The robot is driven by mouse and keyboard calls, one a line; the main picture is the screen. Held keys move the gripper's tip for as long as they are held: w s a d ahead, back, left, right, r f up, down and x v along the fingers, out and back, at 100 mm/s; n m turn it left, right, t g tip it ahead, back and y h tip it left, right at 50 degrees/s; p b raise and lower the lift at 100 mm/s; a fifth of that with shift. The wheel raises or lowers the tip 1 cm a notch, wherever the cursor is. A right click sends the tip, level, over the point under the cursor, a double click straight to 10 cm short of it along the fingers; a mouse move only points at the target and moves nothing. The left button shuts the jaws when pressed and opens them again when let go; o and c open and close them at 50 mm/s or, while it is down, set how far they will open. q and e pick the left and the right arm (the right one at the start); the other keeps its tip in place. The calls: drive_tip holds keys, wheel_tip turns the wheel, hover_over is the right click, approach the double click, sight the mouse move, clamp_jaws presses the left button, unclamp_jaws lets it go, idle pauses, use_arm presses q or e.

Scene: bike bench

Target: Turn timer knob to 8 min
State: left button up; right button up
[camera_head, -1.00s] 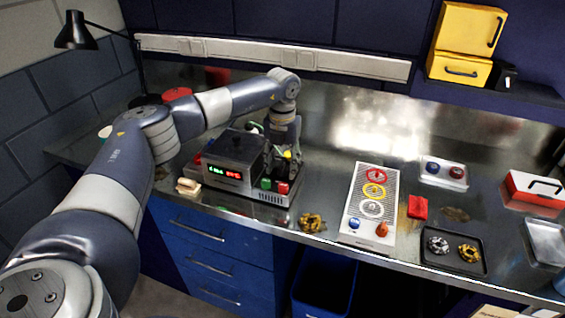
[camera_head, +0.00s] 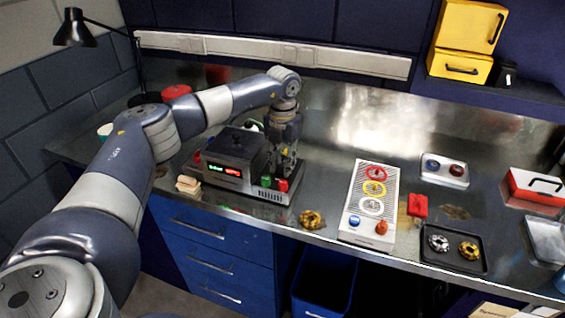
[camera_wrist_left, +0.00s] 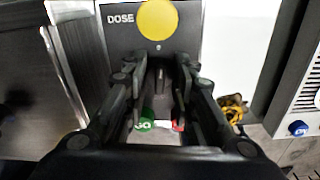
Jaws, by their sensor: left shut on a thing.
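The dark device (camera_head: 232,145) stands on the steel bench. Its front has a display (camera_head: 222,171) with green and red digits too small to read. A green button (camera_head: 266,183) and a red button (camera_head: 282,185) sit at its front right. In the wrist view, the yellow dose knob (camera_wrist_left: 157,19) is ahead of my left gripper (camera_wrist_left: 160,88), and the green button (camera_wrist_left: 145,121) shows below between the fingers. My left gripper (camera_head: 286,166) points down at the panel and is shut on the timer knob, which the fingers mostly hide. Its pointer and setting cannot be read. My right gripper is out of view.
A grey panel (camera_head: 359,188) with coloured rings stands to the right. A gold part (camera_head: 310,219) lies near the bench's front edge. A black tray (camera_head: 455,262) and a red block (camera_head: 417,205) are farther right. A pale block (camera_head: 188,185) lies left of the device.

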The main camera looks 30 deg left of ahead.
use_arm(q)
drive_tip(key=m, duration=0.7)
drive_tip(key=shift+m+b, duration=0.35)
drive_tip(key=shift+m, duration=0.05)
drive_tip(key=m, duration=0.7)
drive_tip(key=shift+b, duration=0.3)
drive_tip(key=m, duration=0.6)
drive_tip(key=shift+r+m, duration=0.15)
drive_tip(key=shift+m, duration=0.15)
drive_tip(key=m, duration=0.5)
drive_tip(key=shift+a+b, duration=0.1)
drive_tip(key=shift+b, duration=0.25)
drive_tip(key=shift+m, duration=0.3)
drive_tip(key=o, duration=1.1)
